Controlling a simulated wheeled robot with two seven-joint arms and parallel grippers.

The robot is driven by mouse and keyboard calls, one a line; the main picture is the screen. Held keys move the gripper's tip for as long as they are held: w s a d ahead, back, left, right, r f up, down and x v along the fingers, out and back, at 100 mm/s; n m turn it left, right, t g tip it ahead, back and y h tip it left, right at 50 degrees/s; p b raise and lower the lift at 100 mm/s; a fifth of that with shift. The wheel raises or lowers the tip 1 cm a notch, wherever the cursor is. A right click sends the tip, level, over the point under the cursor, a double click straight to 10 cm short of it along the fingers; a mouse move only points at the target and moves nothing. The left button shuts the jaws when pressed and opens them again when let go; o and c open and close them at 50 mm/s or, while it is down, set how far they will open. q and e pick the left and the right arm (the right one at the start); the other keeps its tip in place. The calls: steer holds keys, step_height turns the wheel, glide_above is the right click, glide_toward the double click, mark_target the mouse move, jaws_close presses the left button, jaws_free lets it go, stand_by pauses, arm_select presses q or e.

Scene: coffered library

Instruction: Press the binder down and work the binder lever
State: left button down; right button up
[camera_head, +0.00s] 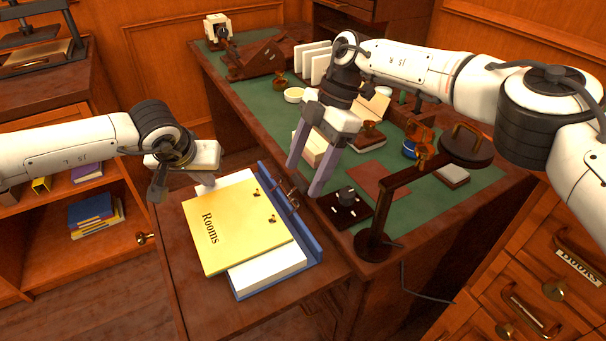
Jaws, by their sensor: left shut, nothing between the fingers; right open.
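The blue binder (311,244) lies open on a low wooden side surface, with white paper (265,271) and a yellow sheet marked "Rooms" (235,225) on it. Metal ring fittings show along its right side, near a small lever-like part (291,196). My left gripper (204,186) is shut and empty at the binder's upper left edge; its fingertips are partly hidden, and I cannot tell if they touch the paper. My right gripper (303,180) is open and empty, pointing down above the desk's edge, just right of the binder's upper end.
A dark desk lamp (375,243) stands close right of the binder, its cable hanging down the desk's side. The green desk top (262,100) holds stamps, card files and small pots. A bookshelf (60,240) is at left and drawers (545,270) are at right.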

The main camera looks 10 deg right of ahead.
steer(key=shift+x, duration=1)
steer(key=shift+c, duration=0.5)
steer(key=c, duration=1.4)
